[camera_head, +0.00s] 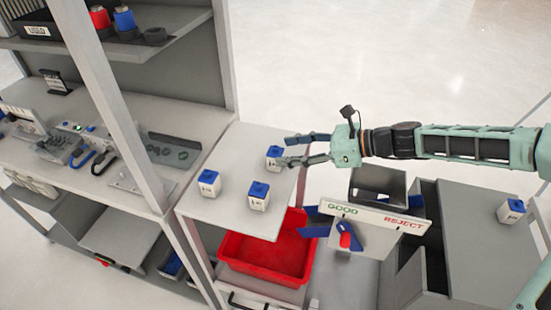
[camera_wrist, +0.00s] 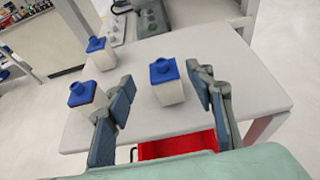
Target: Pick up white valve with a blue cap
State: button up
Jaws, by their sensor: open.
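Three white valves with blue caps stand upright on a small grey table (camera_head: 230,150). One valve (camera_head: 274,158) is at the table's right side, by my gripper's fingertips; another (camera_head: 209,184) is to the left, and a third (camera_head: 258,196) is nearer the front. My gripper (camera_head: 285,151) reaches in from the right with its fingers spread. In the wrist view, my open gripper (camera_wrist: 161,82) has one valve (camera_wrist: 168,88) ahead between its fingers, not visibly touched. The other two (camera_wrist: 98,52) (camera_wrist: 84,96) are to the left, one close beside the left finger.
A red bin (camera_head: 265,262) sits below the table's front edge. A GOOD/REJECT sign (camera_head: 375,216) stands to the right, near another blue-capped white valve (camera_head: 511,211) on a grey box. A shelf post (camera_head: 110,100) rises at left.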

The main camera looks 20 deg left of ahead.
aim_at(279, 152)
jog(key=x, duration=0.5)
jog(key=shift+w+f, duration=0.25)
jog(key=shift+d, duration=0.1)
jog(key=shift+c, duration=0.5)
jog(key=c, duration=1.2)
